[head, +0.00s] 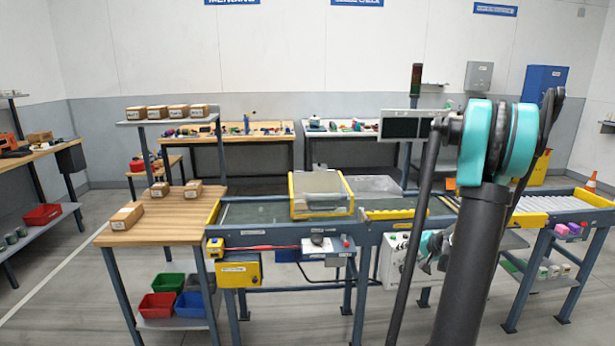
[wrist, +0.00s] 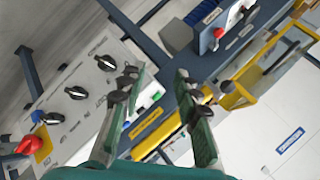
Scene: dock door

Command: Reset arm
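My arm stands upright on the right of the head view, with a dark link and a teal joint at the top. My gripper (wrist: 157,75) shows in the wrist view with its two green-faced fingers apart and nothing between them. In the head view my gripper (head: 435,248) is small and partly hidden behind my arm, low beside the conveyor and close to a grey control box (head: 396,262). In the wrist view the control box (wrist: 78,75) lies left of the fingers and shows black knobs and a red knob.
A conveyor table (head: 270,212) with a yellow-framed clear guard (head: 321,194) crosses the middle. A wooden bench (head: 165,222) with several cartons stands left. A roller conveyor (head: 555,203) is at the right. Grey floor is open at the left.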

